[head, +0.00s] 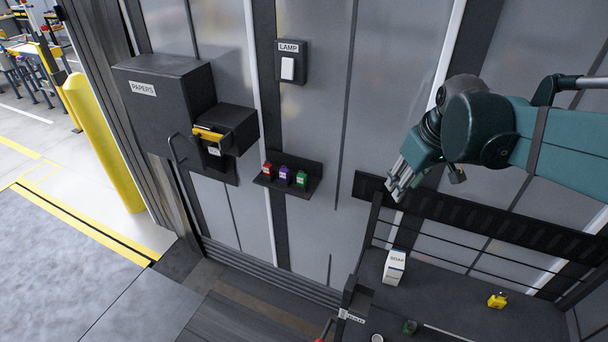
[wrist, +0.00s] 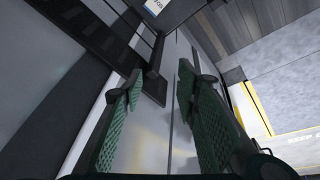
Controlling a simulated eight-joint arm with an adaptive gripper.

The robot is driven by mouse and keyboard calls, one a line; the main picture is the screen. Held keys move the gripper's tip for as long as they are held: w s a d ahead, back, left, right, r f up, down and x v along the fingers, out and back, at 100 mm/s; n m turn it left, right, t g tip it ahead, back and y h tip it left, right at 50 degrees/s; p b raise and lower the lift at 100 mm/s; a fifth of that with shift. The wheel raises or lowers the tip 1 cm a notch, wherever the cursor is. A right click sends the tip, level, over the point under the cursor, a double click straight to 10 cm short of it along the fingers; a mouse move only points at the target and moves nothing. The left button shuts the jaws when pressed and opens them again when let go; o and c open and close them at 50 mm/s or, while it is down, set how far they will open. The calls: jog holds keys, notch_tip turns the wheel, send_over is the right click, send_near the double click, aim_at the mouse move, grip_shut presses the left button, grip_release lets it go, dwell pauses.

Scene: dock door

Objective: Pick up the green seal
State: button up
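A small green block with a white label (head: 301,179) stands on a little dark wall shelf (head: 270,184), at the right end of a row beside a purple block (head: 285,175) and a red block (head: 267,171). I cannot tell for certain which of the two is the seal. My gripper (head: 396,184) is above the bench's back rail, to the right of the shelf and apart from it. The wrist view shows my gripper (wrist: 160,76) with its green pads apart and nothing between them.
A LAMP switch (head: 289,66) is above. The railed bench holds a SOAP carton (head: 394,267) and a yellow object (head: 497,300).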

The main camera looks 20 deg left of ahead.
jog(key=w+a+n+g+p, duration=0.2)
jog(key=w+a+n+p, duration=0.3)
jog(key=a, duration=1)
jog(key=n+g+p, duration=0.1)
jog(key=n+p, duration=0.2)
jog(key=p, duration=0.1)
send_over(302, 175)
jog(key=f, duration=0.5)
jog(key=shift+w+d, duration=0.3)
jog(key=shift+d, duration=0.1)
jog(key=shift+a+f, duration=0.15)
jog(key=shift+f, duration=1.05)
jog(key=shift+f, duration=0.15)
jog(key=shift+s+a+f+p, duration=0.15)
jog(key=shift+f+p, duration=0.1)
jog(key=shift+f, duration=1)
jog(key=shift+s+a+f+p, duration=0.1)
jog(key=shift+f+p, duration=0.15)
jog(key=shift+f, duration=0.95)
